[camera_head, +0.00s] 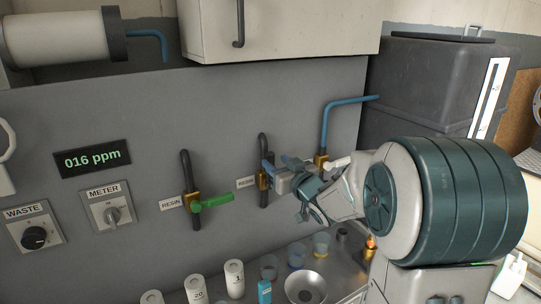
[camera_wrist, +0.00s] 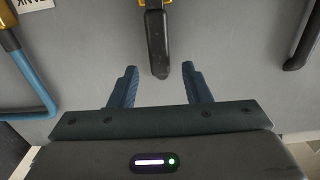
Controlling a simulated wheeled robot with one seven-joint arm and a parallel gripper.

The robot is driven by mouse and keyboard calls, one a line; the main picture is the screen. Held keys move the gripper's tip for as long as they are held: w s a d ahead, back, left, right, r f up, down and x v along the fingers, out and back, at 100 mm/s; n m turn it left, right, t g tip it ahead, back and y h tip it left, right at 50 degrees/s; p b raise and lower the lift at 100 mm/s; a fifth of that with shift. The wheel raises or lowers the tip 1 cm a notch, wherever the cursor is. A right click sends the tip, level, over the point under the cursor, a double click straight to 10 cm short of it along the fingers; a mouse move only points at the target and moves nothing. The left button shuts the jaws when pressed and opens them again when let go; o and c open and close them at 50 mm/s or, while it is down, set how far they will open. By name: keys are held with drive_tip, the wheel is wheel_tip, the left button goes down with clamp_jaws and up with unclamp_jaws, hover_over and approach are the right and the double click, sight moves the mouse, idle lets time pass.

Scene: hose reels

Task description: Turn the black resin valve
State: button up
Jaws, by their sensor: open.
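The black resin valve has a brass body (camera_head: 263,181) on a dark vertical pipe, beside a partly hidden label, in the middle of the grey panel in the head view. My gripper and arm cover its handle there. In the wrist view the black lever (camera_wrist: 161,55) comes down from the top, its end between my fingertips. My gripper (camera_wrist: 159,70) is open, one blue finger on each side of the lever with a gap to both. In the head view my gripper (camera_head: 279,168) is right at this valve.
A green-handled valve (camera_head: 211,202) labelled RESIN is to the left. A brass valve (camera_head: 321,161) with a blue pipe is to the right, close to my arm. Cups, white bottles and a metal bowl (camera_head: 305,287) stand on the counter below. A cabinet (camera_head: 280,25) hangs above.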

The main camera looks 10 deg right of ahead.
sight(272, 159)
drive_tip(key=shift+p+x, duration=0.35)
drive_tip(key=shift+x, duration=1.95)
clamp_jaws()
